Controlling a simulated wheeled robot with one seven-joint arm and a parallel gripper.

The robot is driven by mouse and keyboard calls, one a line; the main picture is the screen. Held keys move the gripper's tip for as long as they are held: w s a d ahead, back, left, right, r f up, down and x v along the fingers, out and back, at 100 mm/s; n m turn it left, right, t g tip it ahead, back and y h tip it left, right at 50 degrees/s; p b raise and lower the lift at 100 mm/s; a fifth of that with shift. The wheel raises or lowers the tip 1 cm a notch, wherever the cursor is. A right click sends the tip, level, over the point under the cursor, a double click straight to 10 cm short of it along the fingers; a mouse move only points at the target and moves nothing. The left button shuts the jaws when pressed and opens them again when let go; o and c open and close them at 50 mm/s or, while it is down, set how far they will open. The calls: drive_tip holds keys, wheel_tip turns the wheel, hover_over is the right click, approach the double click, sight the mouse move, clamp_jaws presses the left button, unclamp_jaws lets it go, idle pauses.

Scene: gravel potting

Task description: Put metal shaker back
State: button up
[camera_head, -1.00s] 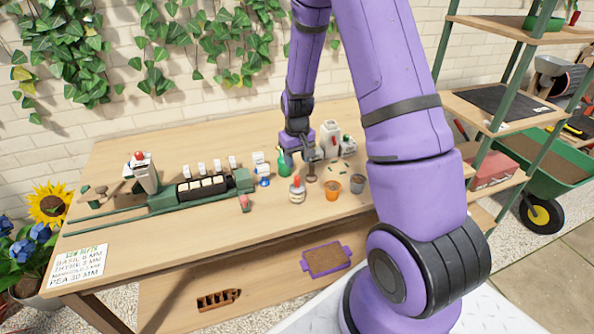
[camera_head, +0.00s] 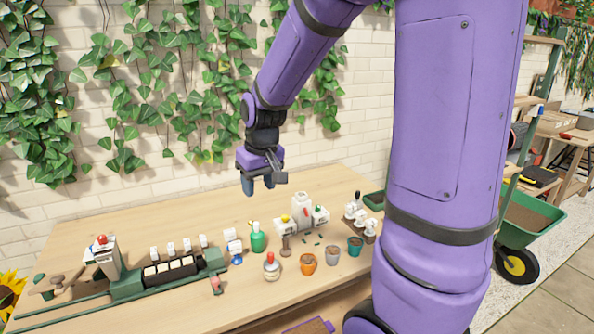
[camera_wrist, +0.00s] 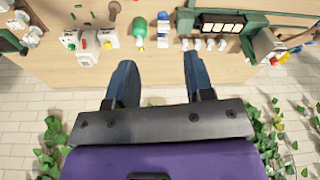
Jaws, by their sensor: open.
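A small silvery jar with a white label and a reddish top (camera_head: 271,268) stands upright near the table's front edge in the head view. It looks like the metal shaker, but it is too small to be sure. My gripper (camera_head: 259,186) hangs high above the back of the table, well apart from everything on it. Its two blue fingers are apart and empty, as the wrist view shows (camera_wrist: 160,70). A brown knobbed tool (camera_head: 286,246) stands just behind and right of the jar. It also shows in the wrist view (camera_wrist: 114,9).
A green bottle (camera_head: 258,239) stands behind the jar. Orange (camera_head: 308,264), grey (camera_head: 332,255) and teal (camera_head: 355,246) pots stand to its right. White containers (camera_head: 301,209) stand behind them. A green rack with a black tray (camera_head: 170,271) lies left. The table's back left is clear.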

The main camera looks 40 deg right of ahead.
drive_tip(key=s+a+r+t, duration=0.1)
drive_tip(key=s+a+r, duration=0.2)
drive_tip(key=s+r, duration=0.3)
drive_tip(key=s+a+r+t, duration=0.2)
drive_tip(key=s+r, duration=0.4)
drive_tip(key=s, duration=0.8)
drive_tip(key=shift+a+n, duration=0.4)
drive_tip(key=shift+a, duration=0.25)
